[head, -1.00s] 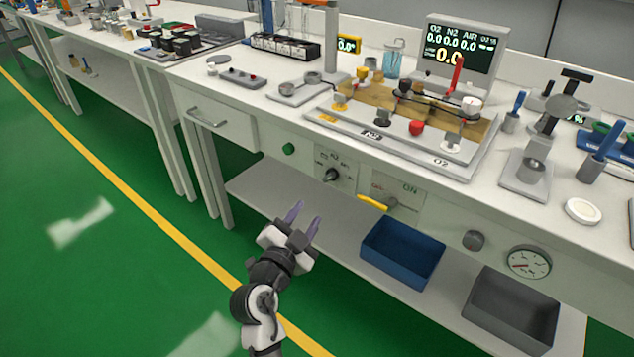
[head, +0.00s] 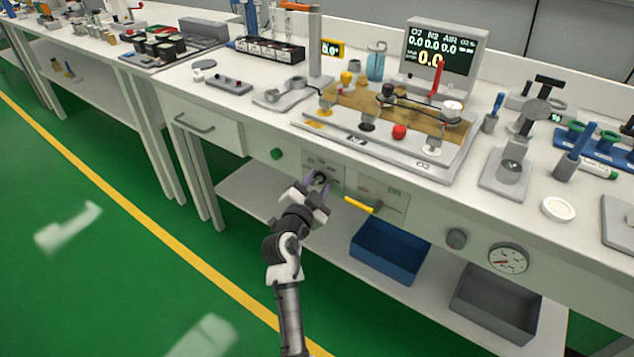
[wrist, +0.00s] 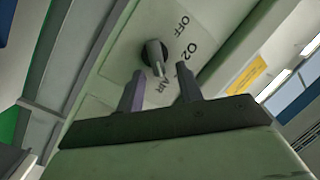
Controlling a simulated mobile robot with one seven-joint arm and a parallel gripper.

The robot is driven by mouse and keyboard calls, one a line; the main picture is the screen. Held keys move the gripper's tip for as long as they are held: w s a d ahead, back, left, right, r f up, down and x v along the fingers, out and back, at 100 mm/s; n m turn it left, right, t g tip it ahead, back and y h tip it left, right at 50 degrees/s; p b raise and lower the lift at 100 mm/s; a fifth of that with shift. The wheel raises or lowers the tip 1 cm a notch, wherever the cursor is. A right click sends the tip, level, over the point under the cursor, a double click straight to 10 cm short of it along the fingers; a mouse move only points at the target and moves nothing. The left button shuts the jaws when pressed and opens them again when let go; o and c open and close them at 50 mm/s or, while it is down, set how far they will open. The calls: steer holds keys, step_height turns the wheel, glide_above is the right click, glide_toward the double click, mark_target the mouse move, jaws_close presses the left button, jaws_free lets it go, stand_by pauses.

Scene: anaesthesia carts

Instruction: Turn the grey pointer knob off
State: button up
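The grey pointer knob (wrist: 155,54) sits on a pale plate marked OFF, O2 and AIR on the bench front. In the wrist view its pointer is directed toward the AIR mark, away from OFF. In the head view the knob (head: 320,177) shows small and dark, partly covered by my gripper. My gripper (head: 316,186) is close in front of the plate with its fingers apart. In the wrist view my gripper (wrist: 158,88) is open and empty, and the knob appears just beyond and between the two fingertips. I cannot see any contact.
A yellow lever (head: 359,205) on another panel is just right of my gripper. A blue bin (head: 385,262) and a grey bin (head: 490,310) stand on the lower shelf. The floor to the left is open.

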jaws_close()
